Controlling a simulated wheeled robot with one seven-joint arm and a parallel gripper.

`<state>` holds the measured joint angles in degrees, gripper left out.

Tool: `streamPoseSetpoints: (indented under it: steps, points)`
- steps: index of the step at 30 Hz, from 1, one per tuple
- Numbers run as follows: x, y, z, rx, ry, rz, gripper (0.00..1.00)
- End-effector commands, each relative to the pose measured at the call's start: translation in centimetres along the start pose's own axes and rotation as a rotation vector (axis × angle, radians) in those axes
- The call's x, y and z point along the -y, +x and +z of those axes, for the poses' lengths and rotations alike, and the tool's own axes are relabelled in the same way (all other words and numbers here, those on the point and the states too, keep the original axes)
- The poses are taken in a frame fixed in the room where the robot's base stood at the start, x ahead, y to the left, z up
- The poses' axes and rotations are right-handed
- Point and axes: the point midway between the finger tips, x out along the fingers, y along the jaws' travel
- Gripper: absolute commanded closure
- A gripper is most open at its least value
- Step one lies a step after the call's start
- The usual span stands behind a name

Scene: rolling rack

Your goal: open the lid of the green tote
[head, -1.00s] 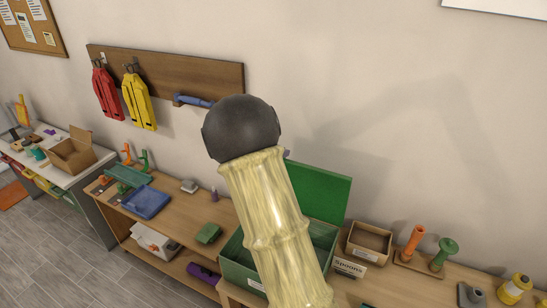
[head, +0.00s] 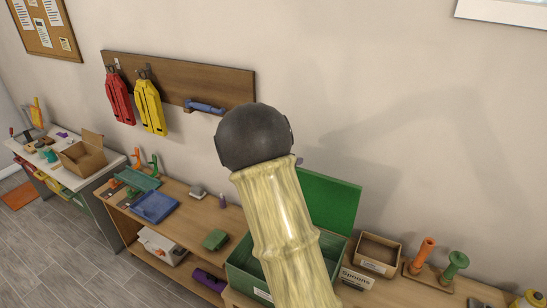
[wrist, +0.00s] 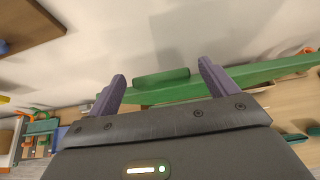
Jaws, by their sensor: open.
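The green tote (head: 243,272) stands on the wooden bench, partly hidden behind my arm. Its green lid (head: 332,204) stands raised at the back of the tote, tilted up near the wall, and the tote's inside shows beside my arm. In the wrist view the lid (wrist: 240,78) is a slanting green band beyond my fingers, with a green handle-like bar (wrist: 161,77) between the fingertips in the picture. My gripper (wrist: 161,72) is open with its purple fingers apart and nothing held. Whether the fingers touch the lid I cannot tell. In the head view my arm hides most of the gripper.
A cardboard box (head: 378,252), a "Spoons" label (head: 356,279) and orange and green pegs (head: 455,264) stand right of the tote. A blue tray (head: 154,207) and small green box (head: 215,239) lie left. A hanging rail (head: 180,80) is on the wall.

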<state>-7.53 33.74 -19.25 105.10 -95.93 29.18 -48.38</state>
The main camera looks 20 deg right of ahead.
Motion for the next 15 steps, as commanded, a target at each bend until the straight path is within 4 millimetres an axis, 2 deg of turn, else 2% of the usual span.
streamPoseSetpoints:
  steps: [5,15]
  points:
    - [-0.1,-2.1,-0.1,0.001,0.001,0.005,0.15]
    - [-0.1,-8.3,-0.2,0.000,0.001,0.007,0.15]
